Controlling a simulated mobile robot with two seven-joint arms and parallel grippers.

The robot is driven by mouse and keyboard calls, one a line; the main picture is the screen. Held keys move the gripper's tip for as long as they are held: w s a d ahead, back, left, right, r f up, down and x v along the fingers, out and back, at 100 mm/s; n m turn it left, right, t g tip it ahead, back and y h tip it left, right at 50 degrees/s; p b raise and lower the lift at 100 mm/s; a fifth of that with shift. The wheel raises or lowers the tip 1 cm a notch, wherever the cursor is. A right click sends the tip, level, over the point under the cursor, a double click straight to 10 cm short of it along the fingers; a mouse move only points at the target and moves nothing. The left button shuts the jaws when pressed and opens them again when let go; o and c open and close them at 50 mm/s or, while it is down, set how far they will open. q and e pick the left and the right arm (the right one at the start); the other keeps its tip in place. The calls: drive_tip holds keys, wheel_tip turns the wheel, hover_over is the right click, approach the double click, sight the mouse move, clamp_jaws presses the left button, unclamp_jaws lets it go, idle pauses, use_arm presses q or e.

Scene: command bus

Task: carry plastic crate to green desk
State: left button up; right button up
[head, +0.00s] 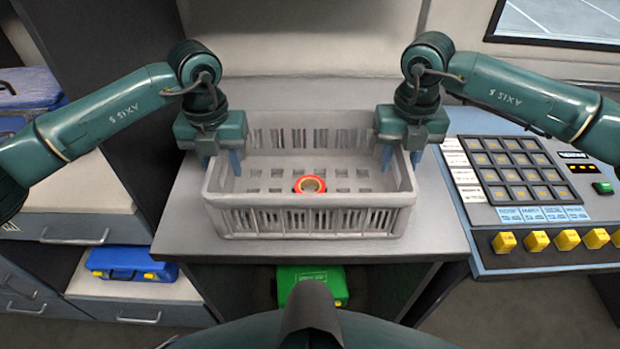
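A light grey plastic crate (310,222) with slotted walls stands upright on a grey desktop (190,225). A red and yellow ring-shaped roll (309,184) lies on the crate's floor. My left gripper (222,165) points down at the crate's left end wall, one finger outside and one inside, with the fingers apart. My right gripper (401,160) points down at the right end wall in the same way, with the fingers apart. Contact with the walls is too small to tell. No green desk surface shows in this view.
A console (530,190) with yellow buttons adjoins the desktop on the right. A green case (312,280) sits in the open space under the desktop. A blue case (130,262) rests on a low cabinet at left. A grey wall (310,35) stands behind the crate.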

use_arm(q)
drive_tip(key=shift+f, duration=0.3)
use_arm(e)
drive_tip(key=shift+f, duration=0.3)
use_arm(q)
drive_tip(key=shift+c, duration=0.4)
use_arm(e)
drive_tip(key=shift+c, duration=0.3)
use_arm(q)
clamp_jaws()
use_arm(e)
clamp_jaws()
use_arm(q)
drive_tip(key=shift+r, duration=0.1)
use_arm(e)
drive_tip(key=shift+r, duration=0.1)
